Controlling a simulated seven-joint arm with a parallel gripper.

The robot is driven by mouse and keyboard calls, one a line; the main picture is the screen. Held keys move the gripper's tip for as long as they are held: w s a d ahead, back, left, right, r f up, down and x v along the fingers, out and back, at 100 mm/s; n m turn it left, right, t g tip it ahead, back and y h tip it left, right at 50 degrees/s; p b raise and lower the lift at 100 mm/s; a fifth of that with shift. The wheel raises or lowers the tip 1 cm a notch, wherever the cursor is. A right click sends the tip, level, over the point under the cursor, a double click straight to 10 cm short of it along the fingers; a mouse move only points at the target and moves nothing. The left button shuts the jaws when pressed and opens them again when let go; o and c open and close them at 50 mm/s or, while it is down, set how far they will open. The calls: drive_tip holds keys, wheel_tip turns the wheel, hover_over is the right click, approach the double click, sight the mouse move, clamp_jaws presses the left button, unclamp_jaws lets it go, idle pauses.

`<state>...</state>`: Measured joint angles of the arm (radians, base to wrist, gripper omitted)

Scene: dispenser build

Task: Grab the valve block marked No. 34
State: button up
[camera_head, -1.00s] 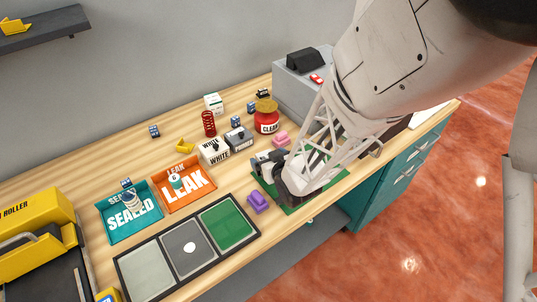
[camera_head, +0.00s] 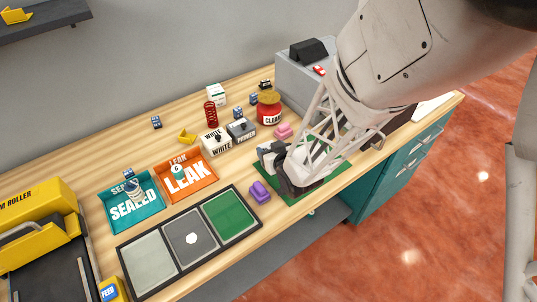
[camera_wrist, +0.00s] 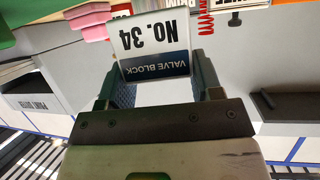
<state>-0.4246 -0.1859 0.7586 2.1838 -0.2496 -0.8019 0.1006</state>
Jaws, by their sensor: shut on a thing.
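The valve block (camera_wrist: 152,42), a white and dark blue block whose upside-down label reads "NO. 34" and "VALVE BLOCK", is between the two fingers in the wrist view. My gripper (camera_wrist: 155,85) is shut on it, with one finger on each side. In the head view my gripper (camera_head: 270,158) is over the far left part of the green mat (camera_head: 325,181). A small pale face of the block shows at the fingertips there. The rest of the block is hidden by the gripper, and I cannot tell its exact height above the mat.
A purple piece (camera_head: 260,192) and a pink piece (camera_head: 283,131) lie close to my gripper. A red jar (camera_head: 269,112) and white boxes stand behind. A teal SEALED tray (camera_head: 150,222), an orange LEAK tray (camera_head: 205,193) and a dark three-panel board (camera_head: 213,254) are at left.

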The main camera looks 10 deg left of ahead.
drive_tip(key=shift+c, duration=1.2)
drive_tip(key=shift+r, duration=0.15)
drive_tip(key=shift+r, duration=1.65)
drive_tip(key=s+d, duration=0.3)
drive_tip(key=s, duration=0.4)
drive_tip(key=s+d+r, duration=0.1)
drive_tip(key=s+d, duration=0.3)
drive_tip(key=s, duration=0.3)
drive_tip(key=shift+s+r, duration=0.15)
drive_tip(key=shift+r, duration=0.05)
drive_tip(key=shift+d, duration=0.1)
drive_tip(key=shift+d, duration=0.1)
